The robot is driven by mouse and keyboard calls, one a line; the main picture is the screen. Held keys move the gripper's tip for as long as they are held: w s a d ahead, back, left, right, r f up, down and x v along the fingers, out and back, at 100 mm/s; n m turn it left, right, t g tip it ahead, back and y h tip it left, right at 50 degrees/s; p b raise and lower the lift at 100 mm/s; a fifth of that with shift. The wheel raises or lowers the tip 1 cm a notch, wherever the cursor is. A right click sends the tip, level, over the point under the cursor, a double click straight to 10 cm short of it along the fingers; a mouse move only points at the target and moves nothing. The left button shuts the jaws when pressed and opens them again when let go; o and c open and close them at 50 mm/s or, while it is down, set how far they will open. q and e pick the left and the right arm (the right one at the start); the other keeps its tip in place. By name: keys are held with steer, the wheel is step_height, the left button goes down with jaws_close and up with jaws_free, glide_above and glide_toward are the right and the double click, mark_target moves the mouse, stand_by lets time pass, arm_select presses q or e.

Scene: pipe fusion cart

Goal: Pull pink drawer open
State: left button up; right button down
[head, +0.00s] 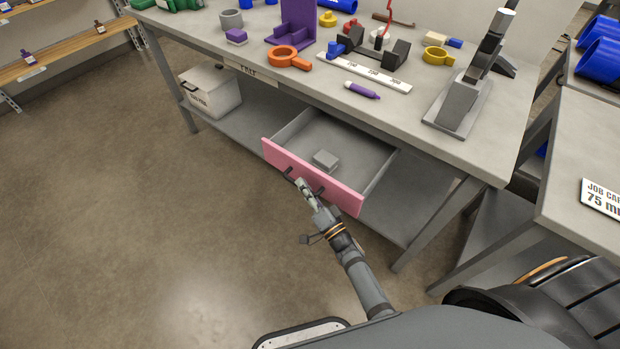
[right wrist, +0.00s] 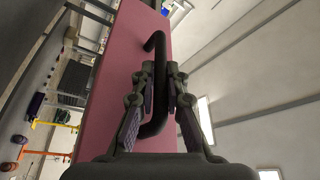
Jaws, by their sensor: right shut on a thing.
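The pink drawer (head: 335,188) is pulled well out from under the workbench, and its grey inside shows with a small grey block (head: 326,159) in it. My right gripper (head: 303,188) is at the front of the drawer, at its dark handle (head: 288,173). In the right wrist view the pink front (right wrist: 124,75) fills the middle, and the black bar handle (right wrist: 157,60) passes between the fingers of my right gripper (right wrist: 161,88), which are shut on it. My left gripper is not in view.
The workbench top (head: 300,85) above carries an orange ring tool (head: 287,57), a purple marker (head: 362,91) and a grey stand (head: 458,105). A white box (head: 209,90) stands on the lower shelf at left. The floor (head: 150,200) before the drawer is clear at left.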

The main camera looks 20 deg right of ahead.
steer(key=shift+a, duration=0.1)
steer(key=c, duration=1.7)
jaws_free()
steer(key=shift+o, duration=0.2)
steer(key=v, duration=1.2)
steer(key=shift+f, duration=0.1)
